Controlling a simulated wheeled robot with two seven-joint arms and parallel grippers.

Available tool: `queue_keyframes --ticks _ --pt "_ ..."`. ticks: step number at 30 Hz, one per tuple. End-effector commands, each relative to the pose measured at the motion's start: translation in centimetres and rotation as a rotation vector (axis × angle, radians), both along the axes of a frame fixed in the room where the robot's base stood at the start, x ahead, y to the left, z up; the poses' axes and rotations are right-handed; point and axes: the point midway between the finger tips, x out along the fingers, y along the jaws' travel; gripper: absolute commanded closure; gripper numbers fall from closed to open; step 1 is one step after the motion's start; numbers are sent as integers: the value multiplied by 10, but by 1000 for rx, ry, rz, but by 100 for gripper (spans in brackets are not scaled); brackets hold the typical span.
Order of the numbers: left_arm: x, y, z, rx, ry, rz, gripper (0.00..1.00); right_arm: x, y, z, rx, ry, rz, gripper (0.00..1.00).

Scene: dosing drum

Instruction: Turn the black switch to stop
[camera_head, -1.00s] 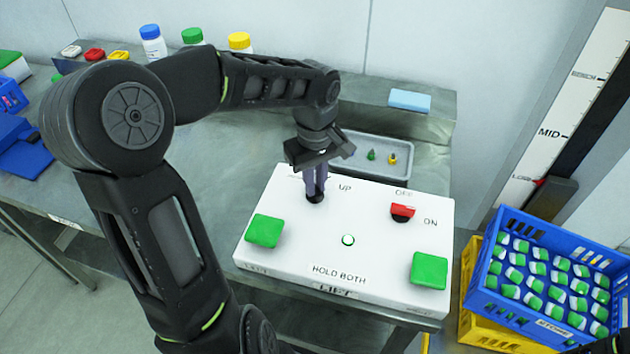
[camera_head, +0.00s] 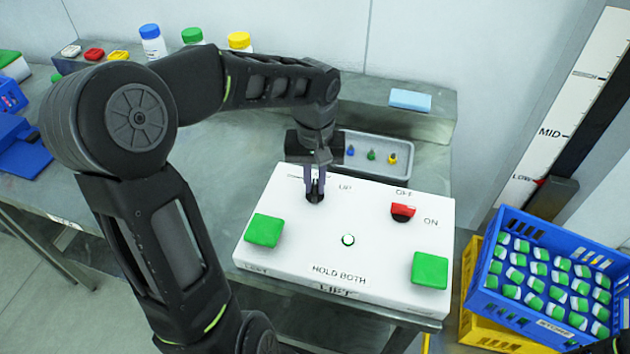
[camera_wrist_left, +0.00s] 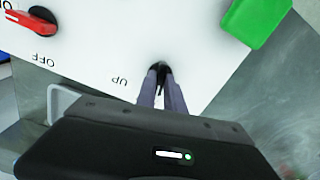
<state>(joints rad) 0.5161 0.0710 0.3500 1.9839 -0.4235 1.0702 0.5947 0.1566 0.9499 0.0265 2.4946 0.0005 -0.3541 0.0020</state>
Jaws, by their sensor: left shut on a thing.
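The black switch (camera_head: 315,196) sits at the upper left of the white control box (camera_head: 300,255), beside the label "UP". My left gripper (camera_head: 316,186) points down at it with its fingers shut on the switch. In the left wrist view the fingertips close around the black switch (camera_wrist_left: 159,70), which they mostly hide. The word "stop" cannot be read; a label left of the switch is partly covered by the gripper. My right gripper is not clearly seen; only a dark bit shows at the lower right corner.
The box also carries a red switch (camera_head: 403,212) marked OFF and ON, a left green button (camera_head: 264,230), a right green button (camera_head: 429,270) and a small round lamp (camera_head: 348,240). A grey tray (camera_head: 402,146) lies behind. A blue crate (camera_head: 480,300) stands at right.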

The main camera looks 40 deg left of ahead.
Motion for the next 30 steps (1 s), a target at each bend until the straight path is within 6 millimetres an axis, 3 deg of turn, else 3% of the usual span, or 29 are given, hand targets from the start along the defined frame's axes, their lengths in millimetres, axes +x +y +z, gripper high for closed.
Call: queue_keyframes --ticks 10,26,27,30 --pt "0 0 1 0 -2 -190 100 0 0 1 0 0 0 100" --pt "1 0 1 1 -3 -226 100 0 0 1 0 0 0 100" --pt "1 0 1 1 -3 -225 85 0 0 1 0 0 0 100" --pt "0 0 1 1 -2 -225 77 0 0 1 0 0 0 100"
